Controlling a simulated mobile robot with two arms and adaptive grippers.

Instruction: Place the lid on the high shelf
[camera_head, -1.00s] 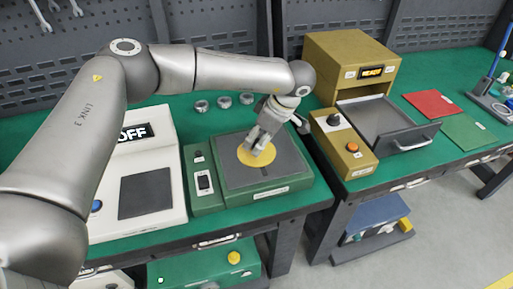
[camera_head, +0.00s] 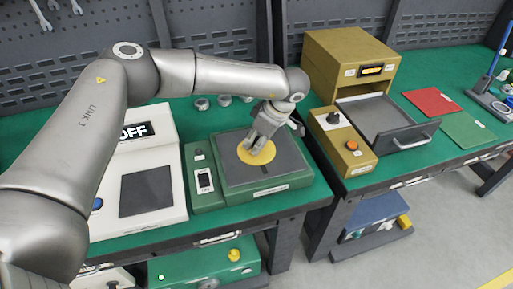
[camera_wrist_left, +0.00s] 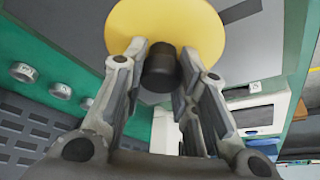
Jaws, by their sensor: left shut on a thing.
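The lid is a round yellow disc (camera_head: 257,153) with a dark knob. In the head view it is on or just over the dark top plate of a green device (camera_head: 265,187); I cannot tell if it touches. My left gripper (camera_head: 257,144) reaches it from above and hides part of the disc. In the left wrist view the two fingers (camera_wrist_left: 160,75) are closed on the black knob (camera_wrist_left: 158,70), with the yellow disc (camera_wrist_left: 185,22) beyond. My right gripper is not in view. I cannot make out a high shelf.
A white device with an OFF display (camera_head: 137,132) stands left of the green device. Several small metal rings (camera_head: 202,103) lie behind it. A mustard-coloured oven-like box (camera_head: 350,62) with a pulled-out tray (camera_head: 400,143) stands right. Red (camera_head: 432,102) and green sheets lie farther right.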

